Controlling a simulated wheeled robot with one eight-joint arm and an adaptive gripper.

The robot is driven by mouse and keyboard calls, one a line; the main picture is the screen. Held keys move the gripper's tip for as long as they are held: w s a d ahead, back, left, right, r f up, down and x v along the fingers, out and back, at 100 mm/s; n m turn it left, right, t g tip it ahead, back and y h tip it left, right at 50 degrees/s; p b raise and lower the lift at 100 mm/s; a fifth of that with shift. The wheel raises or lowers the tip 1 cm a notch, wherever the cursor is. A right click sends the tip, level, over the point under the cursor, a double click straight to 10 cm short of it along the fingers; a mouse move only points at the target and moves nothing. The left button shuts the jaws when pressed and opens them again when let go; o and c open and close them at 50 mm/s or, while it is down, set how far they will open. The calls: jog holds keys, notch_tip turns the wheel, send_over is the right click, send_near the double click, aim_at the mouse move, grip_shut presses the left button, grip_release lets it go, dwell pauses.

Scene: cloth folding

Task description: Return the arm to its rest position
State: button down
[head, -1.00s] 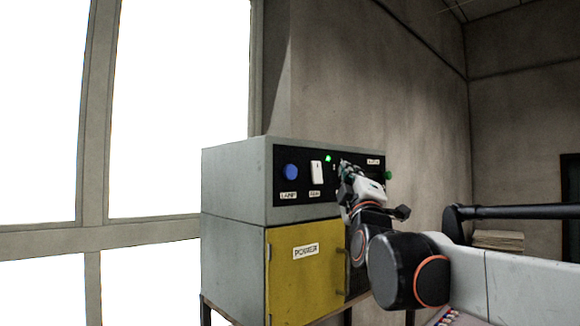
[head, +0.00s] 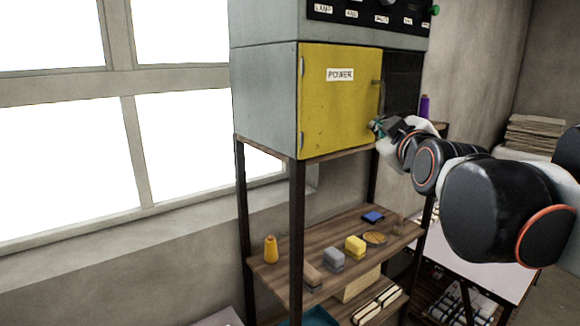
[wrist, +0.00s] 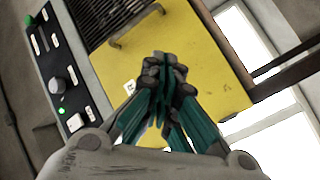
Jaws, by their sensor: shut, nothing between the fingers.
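My gripper (head: 376,127) is in front of the lower right part of the yellow door marked POWER (head: 338,103) in the head view. My arm (head: 470,190) reaches in from the right. In the wrist view, the teal fingers of my gripper (wrist: 165,65) are together with nothing between them, and the yellow door (wrist: 205,55) lies beyond. The door is closed, with its handle (head: 377,95) just above my gripper. I cannot tell whether the fingertips touch the door.
The grey control panel (head: 375,12) has labelled controls; a green light (wrist: 62,111) shows in the wrist view. Below, a wooden shelf (head: 330,230) holds an orange cone-like spool (head: 270,250), a yellow block (head: 355,245) and a grey block (head: 333,260). A white table (head: 480,265) stands at right.

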jog(key=s+f+m+g+b, duration=0.3)
jog(key=s+f+b, duration=0.2)
jog(key=f, duration=1.1)
jog(key=s+f+m+g+b, duration=0.2)
jog(key=s+f+g+b, duration=0.2)
jog(key=s+f, duration=0.8)
jog(key=s+f+m+g+b, duration=0.3)
jog(key=s+f+b, duration=0.5)
jog(key=f, duration=1.4)
jog(key=shift+s+d+m+g, duration=0.15)
jog(key=shift+d+m+g, duration=0.15)
jog(key=shift+d, duration=0.1)
jog(key=c, duration=2.3)
grip_release()
